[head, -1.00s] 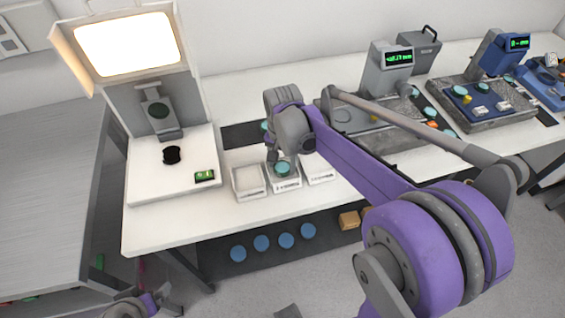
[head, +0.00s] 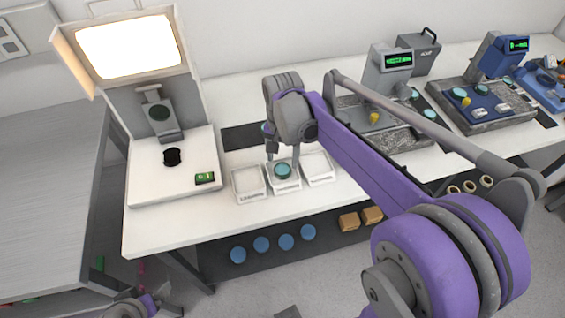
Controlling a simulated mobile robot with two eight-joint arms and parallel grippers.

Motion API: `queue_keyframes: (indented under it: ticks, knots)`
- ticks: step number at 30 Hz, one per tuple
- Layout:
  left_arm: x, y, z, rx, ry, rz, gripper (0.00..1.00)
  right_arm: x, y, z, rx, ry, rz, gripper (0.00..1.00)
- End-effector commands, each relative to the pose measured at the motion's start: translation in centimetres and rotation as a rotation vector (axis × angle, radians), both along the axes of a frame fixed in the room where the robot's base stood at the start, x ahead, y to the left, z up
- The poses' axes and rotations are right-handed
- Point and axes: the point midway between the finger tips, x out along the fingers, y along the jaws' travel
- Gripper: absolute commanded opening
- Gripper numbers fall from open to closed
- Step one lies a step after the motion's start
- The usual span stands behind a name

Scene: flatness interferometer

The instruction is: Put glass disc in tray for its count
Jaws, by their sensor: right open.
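A teal glass disc (head: 283,171) lies in the middle of three small white trays. The left tray (head: 249,195) and the right tray (head: 318,180) look empty; the middle tray (head: 284,187) has a label on its front, too small to read. My right gripper (head: 282,156) points down just above the disc. It is open, its fingers apart from the disc as far as I can see. The wrist hides part of the area behind the trays. Only a piece of my left arm shows at the bottom left; its gripper is out of view.
A white interferometer (head: 178,192) with a lit screen and a small green display stands on the left. Grey and blue gauges (head: 391,57) with discs stand at the right back. Blue round items (head: 285,242) and boxes lie on the lower shelf.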

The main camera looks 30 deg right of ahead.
Motion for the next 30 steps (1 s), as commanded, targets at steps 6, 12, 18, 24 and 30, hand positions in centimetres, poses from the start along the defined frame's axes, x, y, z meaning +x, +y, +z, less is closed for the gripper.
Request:
queue_keyframes:
  ticks: [6, 12, 18, 24, 30]
  knots:
    - [0.2, 0.0, 0.6, 0.000, -0.003, 0.000, 0.91, 0.0, 0.0, 5.0, 0.000, 0.000, 0.000, 0.73]
    - [0.2, 0.0, 0.8, 0.000, -0.004, 0.000, 0.91, 0.0, 0.0, 7.6, 0.000, 0.000, 0.000, 0.73]
    - [0.2, 0.0, 0.8, 0.000, -0.004, 0.000, 0.91, -1.5, 0.9, 7.7, -0.007, -0.039, 0.076, 0.73]
    - [0.2, 0.0, 0.8, 0.000, -0.004, 0.000, 0.91, -7.2, 3.8, 4.2, -0.055, -0.197, 0.377, 0.73]
    - [0.2, 0.0, 0.8, 0.000, -0.004, 0.000, 0.91, -12.9, 5.9, -0.6, -0.139, -0.352, 0.680, 0.73]
